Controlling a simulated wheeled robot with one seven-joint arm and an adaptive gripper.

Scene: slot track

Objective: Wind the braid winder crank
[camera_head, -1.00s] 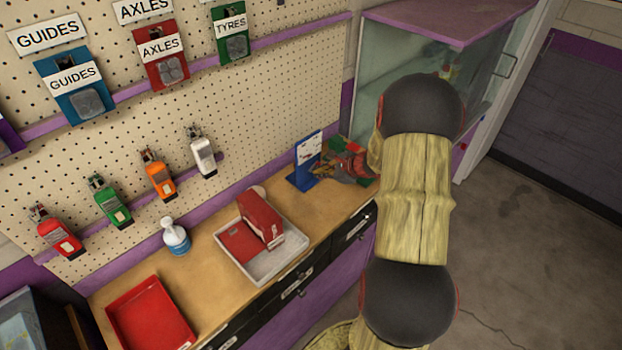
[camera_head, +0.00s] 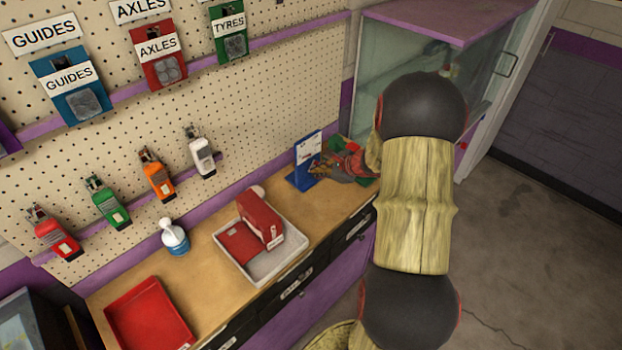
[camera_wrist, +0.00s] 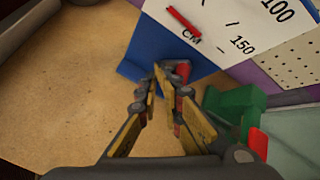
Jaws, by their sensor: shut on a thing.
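The braid winder shows as a blue stand (camera_head: 301,180) with a white scale card (camera_head: 308,148) at the far right end of the bench. In the wrist view the blue base (camera_wrist: 150,55) lies under the card, which has printed numbers and a red pointer (camera_wrist: 184,20). My gripper (camera_wrist: 166,78) has its fingertips close together at a small red crank handle (camera_wrist: 183,71) in front of the blue base, and is shut on it. The fingers hide most of the crank. In the head view my gripper (camera_head: 322,170) is small and partly hidden by my arm.
A green block (camera_wrist: 236,105) with a red part stands right of my fingers. A glass cabinet (camera_head: 490,75) is close behind my arm.

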